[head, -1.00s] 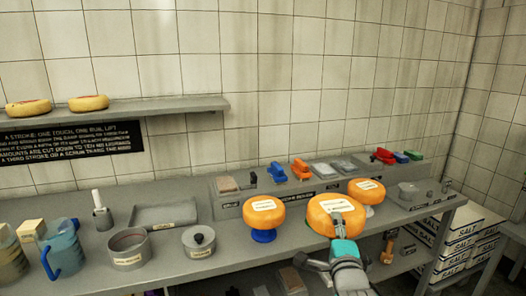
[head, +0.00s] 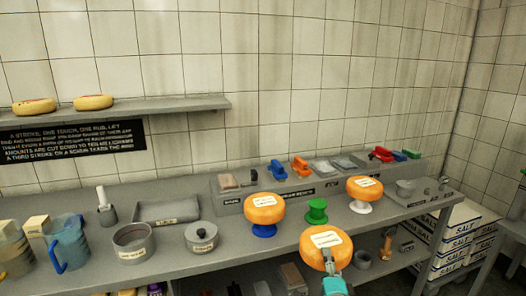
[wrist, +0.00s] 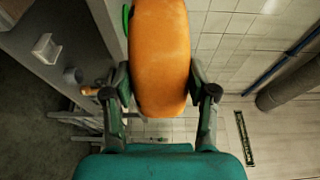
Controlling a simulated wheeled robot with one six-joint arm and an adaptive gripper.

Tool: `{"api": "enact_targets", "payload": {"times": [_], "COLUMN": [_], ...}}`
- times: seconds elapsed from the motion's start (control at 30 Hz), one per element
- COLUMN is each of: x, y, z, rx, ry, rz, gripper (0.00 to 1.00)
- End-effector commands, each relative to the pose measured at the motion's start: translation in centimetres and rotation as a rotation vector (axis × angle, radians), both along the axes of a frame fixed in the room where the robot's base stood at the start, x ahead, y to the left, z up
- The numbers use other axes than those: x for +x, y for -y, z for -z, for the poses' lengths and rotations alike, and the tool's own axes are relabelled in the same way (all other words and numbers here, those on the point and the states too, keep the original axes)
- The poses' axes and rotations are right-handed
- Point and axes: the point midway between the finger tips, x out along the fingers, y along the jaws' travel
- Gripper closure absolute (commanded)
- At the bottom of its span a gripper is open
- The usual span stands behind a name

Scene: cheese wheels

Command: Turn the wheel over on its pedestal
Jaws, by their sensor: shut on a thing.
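My gripper (wrist: 160,85) is shut on an orange cheese wheel (head: 325,248), with one finger on each side of its rim in the wrist view (wrist: 160,50). In the head view the wheel is held in front of the bench edge, its pale label facing up and towards me. The green pedestal (head: 317,211) stands bare on the bench behind the held wheel, apart from it. A sliver of green (wrist: 126,18) shows beside the wheel in the wrist view. The wheel's underside is hidden in the head view.
An orange wheel (head: 264,208) sits on a blue pedestal (head: 263,231) to the left. Another wheel (head: 365,188) sits on a white pedestal (head: 359,207) to the right. Pots, a tray and jugs (head: 68,243) fill the bench's left. A raised ledge (head: 325,185) holds brushes behind.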

Motion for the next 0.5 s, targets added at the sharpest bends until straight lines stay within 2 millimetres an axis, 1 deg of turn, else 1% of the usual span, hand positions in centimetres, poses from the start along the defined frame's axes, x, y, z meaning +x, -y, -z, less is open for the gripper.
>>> {"api": "enact_targets", "payload": {"times": [0.03,0.07,0.1,0.27,0.3,0.37,0.4,0.47,0.5], "x": [-0.2,-0.4,-0.6,-2.3,-2.9,-3.9,-4.6,-5.8,-6.6], "y": [0.0,0.0,0.0,0.0,0.0,0.1,0.1,0.2,0.3], "z": [2.1,3.4,5.1,11.7,13.4,15.7,17.3,19.6,21.1], "rx": [-0.002,-0.004,-0.005,-0.001,-0.001,0.001,0.004,0.006,0.008], "ry": [-0.004,-0.004,-0.006,-0.003,-0.004,-0.003,-0.004,-0.003,-0.003], "rz": [-0.006,-0.011,-0.016,-0.034,-0.037,-0.042,-0.044,-0.046,-0.047], "gripper": [1.00,1.00,1.00,1.00,1.00,1.00,1.00,1.00,1.00]}}
